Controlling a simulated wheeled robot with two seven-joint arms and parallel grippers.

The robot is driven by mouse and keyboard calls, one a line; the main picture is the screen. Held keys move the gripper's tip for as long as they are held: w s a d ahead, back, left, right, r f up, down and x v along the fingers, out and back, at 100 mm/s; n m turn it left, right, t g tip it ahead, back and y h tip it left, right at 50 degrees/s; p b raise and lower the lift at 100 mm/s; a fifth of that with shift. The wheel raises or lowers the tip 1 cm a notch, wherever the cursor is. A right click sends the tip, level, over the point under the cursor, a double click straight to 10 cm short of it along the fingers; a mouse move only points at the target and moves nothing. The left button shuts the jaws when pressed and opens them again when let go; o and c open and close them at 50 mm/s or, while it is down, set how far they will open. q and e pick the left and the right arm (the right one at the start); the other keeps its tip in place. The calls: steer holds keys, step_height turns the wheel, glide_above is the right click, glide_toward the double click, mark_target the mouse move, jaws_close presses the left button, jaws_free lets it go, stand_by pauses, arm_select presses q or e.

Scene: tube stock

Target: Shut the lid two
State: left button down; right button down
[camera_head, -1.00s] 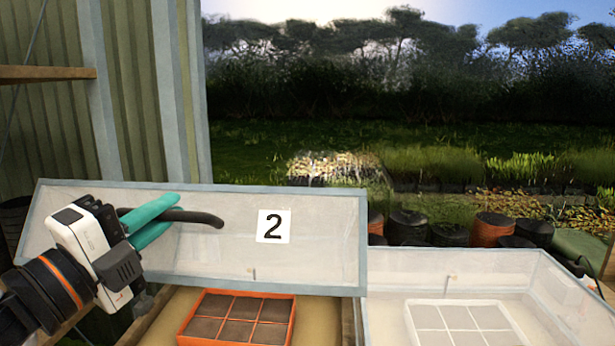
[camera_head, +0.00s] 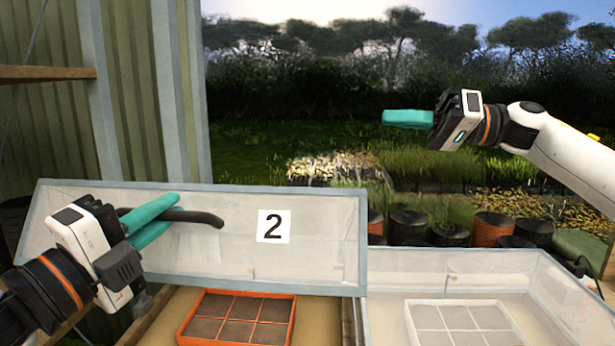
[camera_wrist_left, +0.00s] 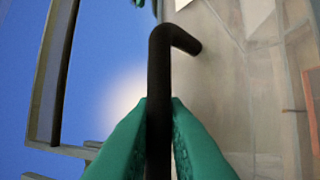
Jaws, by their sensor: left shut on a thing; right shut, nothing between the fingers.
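Lid two (camera_head: 320,222) is a framed, pale translucent panel with a white "2" label. It stands tilted up over the box that holds an orange tray. A dark bent handle (camera_head: 197,217) sticks out in front of the lid. My left gripper (camera_head: 165,218) is shut on this handle; in the left wrist view the teal fingers grip the dark handle (camera_wrist_left: 160,90) from both sides. My right gripper (camera_head: 385,118) is shut and empty, raised in the air at the upper right, well apart from the lid.
The orange six-cell tray (camera_head: 240,293) lies in the box below lid two. To the right is a second box (camera_head: 545,285) with a white tray (camera_head: 465,305) in it. Several dark and orange pots (camera_head: 490,230) stand behind. A shelf (camera_head: 45,74) is at upper left.

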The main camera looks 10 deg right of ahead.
steer(key=s+a+f+g+h, duration=0.1)
steer(key=a, duration=0.4)
steer(key=s+a+f+n+g, duration=0.1)
steer(key=a, duration=0.4)
steer(key=s+a+f+n+g+h, duration=0.1)
steer(key=s+a+f, duration=0.1)
steer(key=a, duration=0.3)
steer(key=shift+h, duration=0.3)
steer(key=shift+s+a+f, duration=0.1)
steer(key=shift+s+f, duration=0.3)
steer(key=shift+f, duration=0.2)
steer(key=shift+s+a+f, duration=0.1)
steer(key=shift+s+f, duration=0.3)
steer(key=shift+f, duration=0.15)
steer(key=shift+s+f, duration=0.25)
steer(key=shift+f, duration=0.15)
